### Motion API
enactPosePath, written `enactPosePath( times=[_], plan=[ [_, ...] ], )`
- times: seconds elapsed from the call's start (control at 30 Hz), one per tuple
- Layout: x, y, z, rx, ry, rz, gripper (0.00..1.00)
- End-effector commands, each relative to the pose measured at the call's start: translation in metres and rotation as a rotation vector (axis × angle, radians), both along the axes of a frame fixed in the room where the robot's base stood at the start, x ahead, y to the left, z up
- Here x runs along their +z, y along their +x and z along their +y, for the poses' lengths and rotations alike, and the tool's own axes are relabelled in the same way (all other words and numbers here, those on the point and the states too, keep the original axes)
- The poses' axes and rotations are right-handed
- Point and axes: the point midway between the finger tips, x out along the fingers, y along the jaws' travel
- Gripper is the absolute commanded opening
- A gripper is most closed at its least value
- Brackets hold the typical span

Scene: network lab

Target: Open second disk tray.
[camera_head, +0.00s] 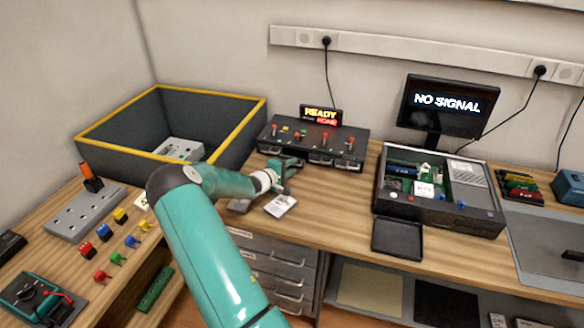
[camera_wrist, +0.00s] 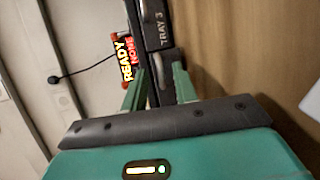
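The disk unit (camera_head: 325,143) is a dark box on the bench against the back wall, with trays in its front and red and other coloured levers on top. Its sign (camera_head: 321,115) reads "READY NONE". My gripper (camera_head: 287,172) is at the front of the unit, left of its middle. In the wrist view, my gripper (camera_wrist: 158,88) has its two green fingers apart, with a dark part of the unit front between them. A tray labelled "TRAY 3" (camera_wrist: 162,25) lies just past the fingertips. The second tray's front is mostly hidden by my gripper; contact cannot be told.
A white-labelled disk (camera_head: 281,205) lies on the bench before the unit. A yellow-rimmed bin (camera_head: 245,140) stands at left. An open computer case (camera_head: 440,190), a black tray (camera_head: 397,238) and a "NO SIGNAL" monitor (camera_head: 440,106) are at right.

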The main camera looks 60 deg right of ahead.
Motion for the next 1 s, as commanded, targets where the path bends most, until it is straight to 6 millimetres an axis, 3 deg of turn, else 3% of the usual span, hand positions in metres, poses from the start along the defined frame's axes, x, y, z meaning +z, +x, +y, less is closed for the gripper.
enactPosePath(
  times=[0.53,0.7,1.0],
  plan=[
    [0.023,0.027,0.106,0.002,0.000,0.000,0.29],
    [0.026,0.030,0.121,0.001,0.000,0.000,0.29],
    [0.027,0.030,0.123,0.000,0.000,0.000,0.27]
  ],
)
